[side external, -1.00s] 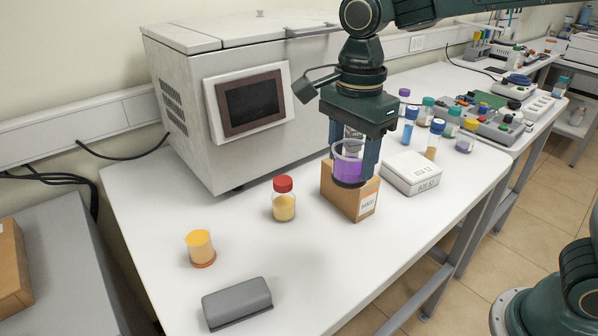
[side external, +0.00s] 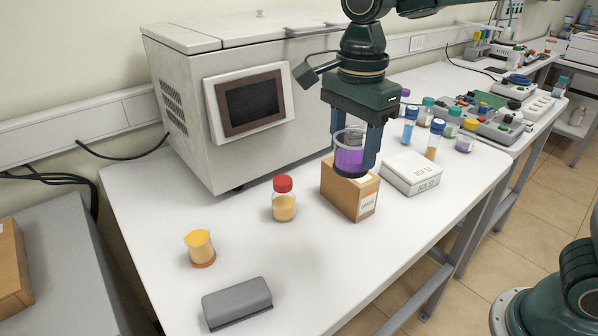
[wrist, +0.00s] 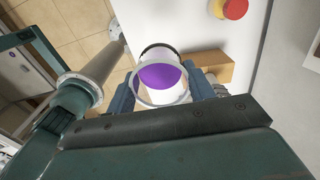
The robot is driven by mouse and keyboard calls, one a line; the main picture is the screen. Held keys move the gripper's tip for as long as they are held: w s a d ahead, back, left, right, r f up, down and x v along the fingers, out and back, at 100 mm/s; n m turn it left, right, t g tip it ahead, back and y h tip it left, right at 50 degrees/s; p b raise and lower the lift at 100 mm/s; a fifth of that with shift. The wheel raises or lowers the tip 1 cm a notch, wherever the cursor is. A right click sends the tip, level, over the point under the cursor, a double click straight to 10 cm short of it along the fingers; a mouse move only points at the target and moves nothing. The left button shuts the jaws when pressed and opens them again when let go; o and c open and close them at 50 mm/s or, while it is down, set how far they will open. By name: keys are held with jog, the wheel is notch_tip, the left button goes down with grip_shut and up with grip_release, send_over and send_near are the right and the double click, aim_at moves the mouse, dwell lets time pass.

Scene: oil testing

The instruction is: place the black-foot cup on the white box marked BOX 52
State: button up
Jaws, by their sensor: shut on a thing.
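The black-foot cup (side external: 350,154) is clear with purple liquid and a dark base. My gripper (side external: 352,150) is shut on it, one finger on each side, and holds it upright. In the side view it appears above or in front of the brown cardboard box; I cannot tell the exact gap. The cup also shows between the fingers in the wrist view (wrist: 160,80). The white box marked BOX 52 (side external: 411,173) lies on the table just right of the brown box. Its top is bare.
The brown box (side external: 347,195) stands below the cup. A red-capped jar (side external: 284,198), an orange-foot cup (side external: 200,248) and a grey block (side external: 237,302) are to the left. Several capped vials (side external: 434,140) stand behind BOX 52. A large white machine (side external: 240,100) stands at the back.

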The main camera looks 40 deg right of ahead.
jog(key=w+d+r+m, duration=0.1)
jog(key=w+d+m, duration=0.15)
jog(key=d, duration=0.55)
jog(key=w+d+r+m, duration=0.2)
jog(key=w+d, duration=0.2)
jog(key=d, duration=0.3)
notch_tip(320, 180, up, 2)
jog(key=m, duration=0.4)
send_over(412, 164)
notch_tip(412, 164, down, 16)
jog(key=shift+r, duration=0.2)
jog(key=shift+f, duration=2.1)
jog(key=shift+f, duration=0.15)
jog(key=o, duration=1)
